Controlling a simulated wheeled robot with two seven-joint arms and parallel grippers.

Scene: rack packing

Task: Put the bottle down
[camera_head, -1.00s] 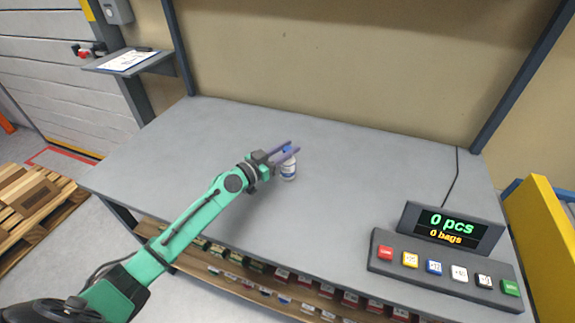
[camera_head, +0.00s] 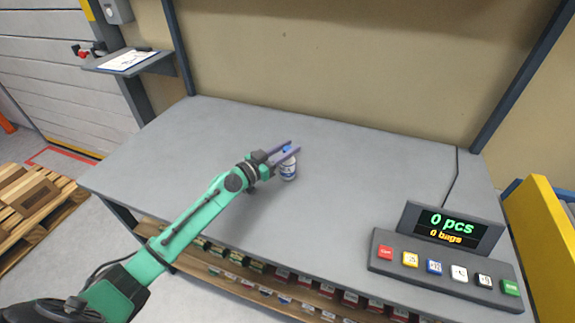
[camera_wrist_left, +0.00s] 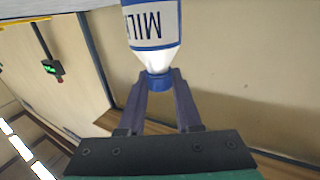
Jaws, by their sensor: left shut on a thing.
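A small white bottle (camera_head: 289,170) with a blue label and blue cap is at the middle of the grey table, upright in the head view. My left gripper (camera_head: 287,149) is shut on it near its top. In the left wrist view the bottle (camera_wrist_left: 152,27) shows lettering reading "MIL", and its blue cap lies between the fingers of the gripper (camera_wrist_left: 160,82). I cannot tell whether the bottle's base touches the tabletop. My right gripper is not in view.
The grey table (camera_head: 370,170) is bare around the bottle. A button panel (camera_head: 440,270) with a counter display (camera_head: 450,228) stands at the front right. A wall (camera_head: 330,70) closes the back. A shelf with several small boxes lies under the front edge.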

